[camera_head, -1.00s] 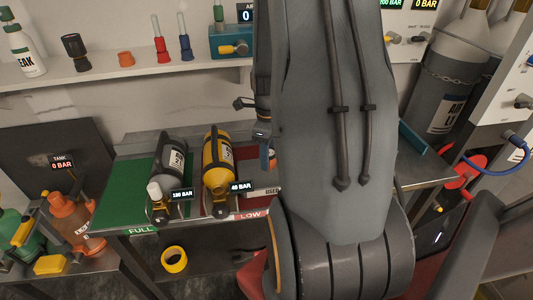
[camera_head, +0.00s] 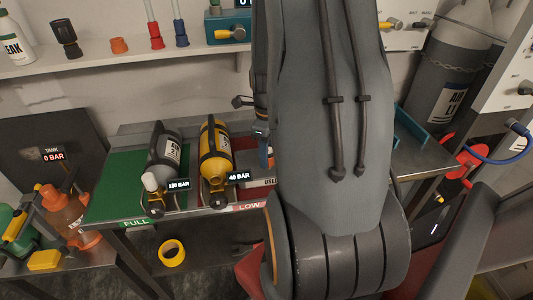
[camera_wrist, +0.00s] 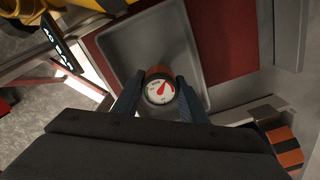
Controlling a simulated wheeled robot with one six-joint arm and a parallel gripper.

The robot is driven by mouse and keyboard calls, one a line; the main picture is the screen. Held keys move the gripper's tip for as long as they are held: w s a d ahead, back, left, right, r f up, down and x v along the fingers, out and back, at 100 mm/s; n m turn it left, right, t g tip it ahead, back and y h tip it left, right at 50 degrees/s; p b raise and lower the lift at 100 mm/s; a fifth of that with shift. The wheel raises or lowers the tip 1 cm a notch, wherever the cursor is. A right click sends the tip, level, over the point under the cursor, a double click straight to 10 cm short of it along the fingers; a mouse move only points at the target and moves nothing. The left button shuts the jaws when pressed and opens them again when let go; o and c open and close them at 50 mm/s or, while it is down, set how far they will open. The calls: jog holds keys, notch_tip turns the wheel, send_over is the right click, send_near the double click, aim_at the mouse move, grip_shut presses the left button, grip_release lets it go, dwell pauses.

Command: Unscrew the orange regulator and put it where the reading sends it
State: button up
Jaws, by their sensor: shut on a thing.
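In the wrist view my gripper (camera_wrist: 158,98) is shut on the orange regulator (camera_wrist: 157,72), with one dark finger on each side. Its round white gauge (camera_wrist: 159,92) faces the camera and has a red needle; its figures are too small to read. The regulator is over a grey tray (camera_wrist: 127,48) on a red surface; whether it touches the tray I cannot tell. In the head view my arm hides most of this. A yellow cylinder (camera_head: 216,145) tagged 40 BAR lies by the LOW label (camera_head: 249,206). A grey cylinder (camera_head: 163,155) tagged 180 BAR lies on the green FULL area (camera_head: 118,185).
An orange vessel (camera_head: 65,210) stands at left near a TANK 0 BAR display (camera_head: 52,156). A shelf (camera_head: 100,67) with small fittings runs along the back. Chained grey cylinders (camera_head: 450,85) stand at right. A yellow ring (camera_head: 172,252) sits below the bench.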

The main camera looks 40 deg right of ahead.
jog(key=shift+f, duration=0.25)
jog(key=o, duration=1.3)
jog(key=shift+o, duration=0.2)
jog(key=shift+r, duration=0.15)
jog(key=shift+r+b, duration=0.75)
jog(key=shift+r, duration=3.05)
jog(key=shift+a, duration=0.1)
